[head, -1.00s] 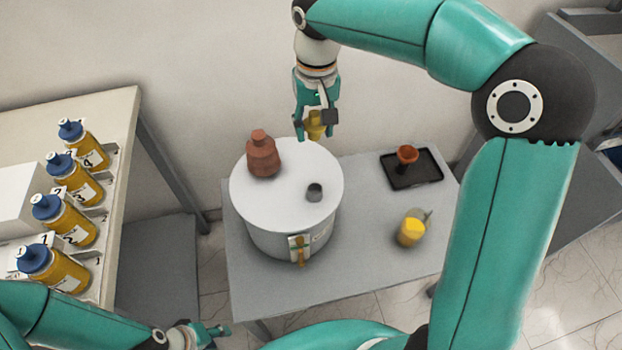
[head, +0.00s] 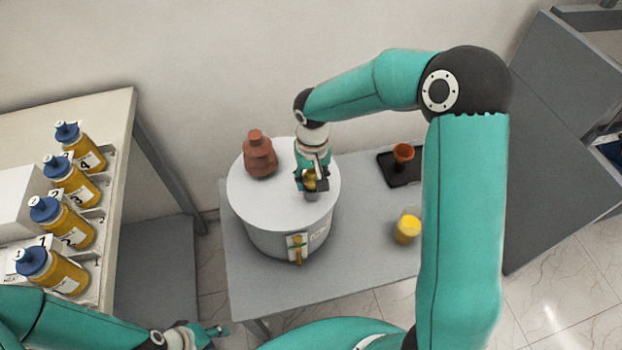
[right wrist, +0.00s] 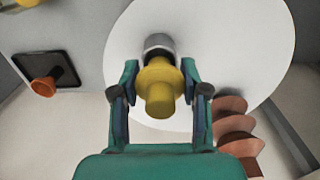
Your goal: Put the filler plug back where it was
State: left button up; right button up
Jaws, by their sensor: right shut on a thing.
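The yellow filler plug (right wrist: 159,88) is between the fingers of my right gripper (right wrist: 159,95), which is shut on it. In the head view my right gripper (head: 311,180) is over the white transformer tank lid (head: 262,195), with the plug (head: 309,181) partly hidden by the fingers. The grey filler neck (right wrist: 159,44) shows just beyond the plug in the right wrist view; it also shows below the gripper in the head view (head: 312,196). I cannot tell whether plug and neck touch. My left gripper (head: 214,332) is low at the left, away from the tank; its opening is unclear.
A brown ribbed bushing (head: 259,155) stands on the lid, left of my right gripper. A yellow-filled cup (head: 407,228) and a black tray (head: 390,172) with an orange-brown funnel (head: 403,152) are on the grey table (head: 350,262). Several numbered bottles (head: 68,226) stand on the left shelf.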

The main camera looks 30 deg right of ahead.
aim_at(312, 171)
jog(key=shift+f, duration=0.45)
jog(key=shift+f+b, duration=0.55)
jog(key=shift+b, duration=0.15)
jog(key=o, duration=1.1)
jog(key=shift+c, duration=0.2)
jog(key=shift+r, duration=0.1)
jog(key=shift+r+p, duration=0.6)
jog(key=shift+p, duration=0.2)
notch_tip(312, 171, up, 12)
jog(key=shift+f+b, duration=0.1)
jog(key=shift+b, duration=0.2)
